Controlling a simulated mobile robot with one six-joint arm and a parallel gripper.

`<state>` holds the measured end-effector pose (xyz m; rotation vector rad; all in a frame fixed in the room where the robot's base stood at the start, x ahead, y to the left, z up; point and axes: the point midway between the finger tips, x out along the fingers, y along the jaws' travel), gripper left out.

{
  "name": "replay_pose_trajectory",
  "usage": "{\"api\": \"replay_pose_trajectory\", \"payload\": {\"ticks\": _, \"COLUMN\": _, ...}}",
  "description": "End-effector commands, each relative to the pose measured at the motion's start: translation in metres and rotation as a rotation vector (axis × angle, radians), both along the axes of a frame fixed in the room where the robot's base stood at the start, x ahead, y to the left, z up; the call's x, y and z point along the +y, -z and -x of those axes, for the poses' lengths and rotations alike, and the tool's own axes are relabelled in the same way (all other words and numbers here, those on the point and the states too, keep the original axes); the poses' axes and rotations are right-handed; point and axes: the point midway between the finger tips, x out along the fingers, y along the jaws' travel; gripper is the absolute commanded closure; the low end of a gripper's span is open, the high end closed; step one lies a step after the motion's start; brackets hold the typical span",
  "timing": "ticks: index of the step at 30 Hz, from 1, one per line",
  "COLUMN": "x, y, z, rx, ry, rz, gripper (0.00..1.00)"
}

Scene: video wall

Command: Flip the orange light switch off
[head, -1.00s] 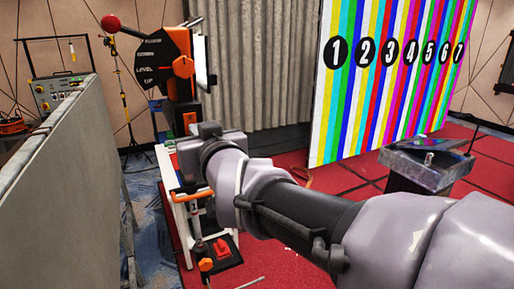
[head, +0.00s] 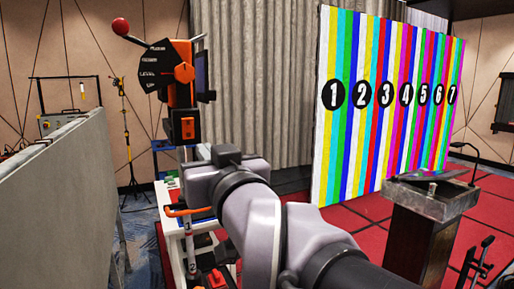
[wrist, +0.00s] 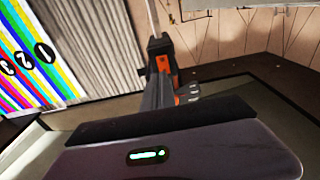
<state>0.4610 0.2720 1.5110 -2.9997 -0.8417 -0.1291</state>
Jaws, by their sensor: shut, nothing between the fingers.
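The orange light switch (head: 188,128) is a small upright orange box with a dark centre, low on a dark post under a black dial plate. I cannot tell its lever position. Orange parts of the post (wrist: 169,66) show in the wrist view, beyond my gripper (wrist: 158,88). My gripper is shut and empty and points toward the post. I cannot tell whether it touches anything. In the head view my wrist stands just below and right of the switch and hides the gripper's fingers.
A black dial plate with an orange knob (head: 184,73) and a red-ball lever (head: 121,27) sit above the switch. A white cart with an orange handle (head: 186,211) stands below. A grey panel (head: 60,200) is left; the striped video wall (head: 390,150) and lectern (head: 425,215) are right.

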Motion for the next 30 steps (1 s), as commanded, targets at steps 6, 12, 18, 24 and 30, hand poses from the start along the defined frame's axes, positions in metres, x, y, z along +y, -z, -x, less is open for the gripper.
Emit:
{"api": "replay_pose_trajectory", "payload": {"ticks": 6, "x": -0.018, "y": 0.002, "z": 0.029, "rx": -0.002, "ry": 0.0, "rz": -0.001, "gripper": 1.0}}
{"api": "replay_pose_trajectory", "payload": {"ticks": 12, "x": -0.022, "y": 0.004, "z": 0.036, "rx": 0.0, "ry": 0.0, "rz": 0.0, "gripper": 1.0}}
{"api": "replay_pose_trajectory", "payload": {"ticks": 18, "x": -0.022, "y": 0.004, "z": 0.035, "rx": 0.0, "ry": 0.0, "rz": 0.0, "gripper": 1.0}}
{"api": "replay_pose_trajectory", "payload": {"ticks": 24, "x": -0.076, "y": 0.081, "z": 0.035, "rx": 0.228, "ry": 0.093, "rz": 0.026, "gripper": 1.0}}
{"api": "replay_pose_trajectory", "payload": {"ticks": 30, "x": -0.185, "y": 0.249, "z": 0.098, "rx": 0.777, "ry": 0.329, "rz": -0.008, "gripper": 1.0}}
